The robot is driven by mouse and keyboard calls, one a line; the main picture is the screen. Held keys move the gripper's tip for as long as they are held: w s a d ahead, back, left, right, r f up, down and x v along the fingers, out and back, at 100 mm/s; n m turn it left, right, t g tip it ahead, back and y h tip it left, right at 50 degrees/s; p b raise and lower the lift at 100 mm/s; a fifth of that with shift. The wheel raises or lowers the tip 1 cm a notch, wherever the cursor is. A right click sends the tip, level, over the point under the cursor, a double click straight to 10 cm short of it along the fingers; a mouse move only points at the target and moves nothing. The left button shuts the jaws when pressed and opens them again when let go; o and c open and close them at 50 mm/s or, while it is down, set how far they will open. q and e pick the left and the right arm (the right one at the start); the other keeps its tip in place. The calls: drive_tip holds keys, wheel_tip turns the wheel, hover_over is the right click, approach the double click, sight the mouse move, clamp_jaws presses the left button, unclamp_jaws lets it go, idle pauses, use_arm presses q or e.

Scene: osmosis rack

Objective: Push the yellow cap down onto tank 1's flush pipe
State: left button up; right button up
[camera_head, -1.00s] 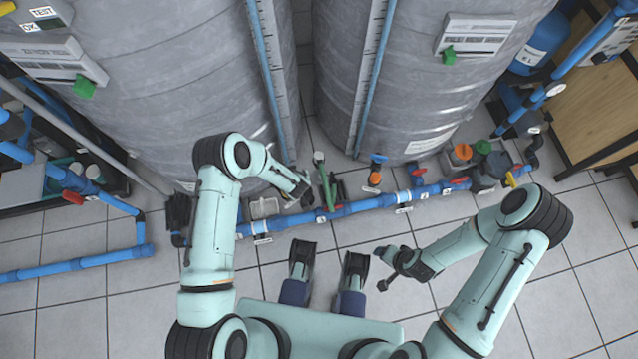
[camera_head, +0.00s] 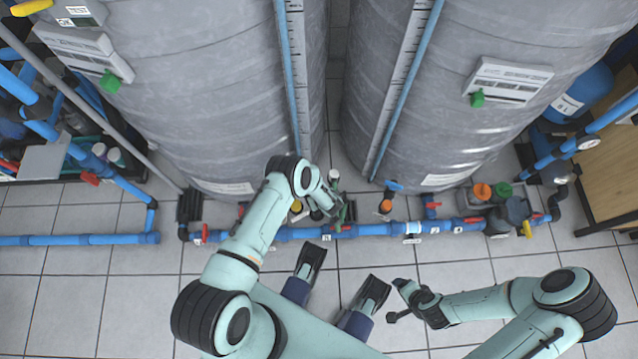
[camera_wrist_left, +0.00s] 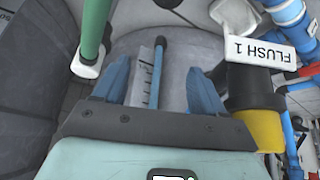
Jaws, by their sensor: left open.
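A yellow cap (camera_wrist_left: 262,130) shows at the right of the left wrist view, against a black fitting (camera_wrist_left: 250,88) with a white FLUSH 1 label (camera_wrist_left: 262,50). I cannot tell how firmly the cap sits. In the head view a small yellow piece (camera_head: 296,206) shows at the foot of the left tank (camera_head: 215,100), just left of my left gripper (camera_head: 330,212). The left gripper's blue fingers (camera_wrist_left: 160,85) are spread and empty, with the cap outside them to the right. My right gripper (camera_head: 398,300) is over bare floor, away from the pipes; its jaws are too small to read.
A green pipe (camera_wrist_left: 92,35) stands close to the left finger. A blue floor pipe (camera_head: 365,231) with valves runs along the tanks' feet. The right tank (camera_head: 440,100) stands beside the left one. Orange (camera_head: 482,191) and green caps lie farther right.

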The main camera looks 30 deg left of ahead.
use_arm(q)
wheel_tip(320, 180, down, 11)
drive_tip(key=b, duration=0.5)
drive_tip(key=shift+f, duration=0.2)
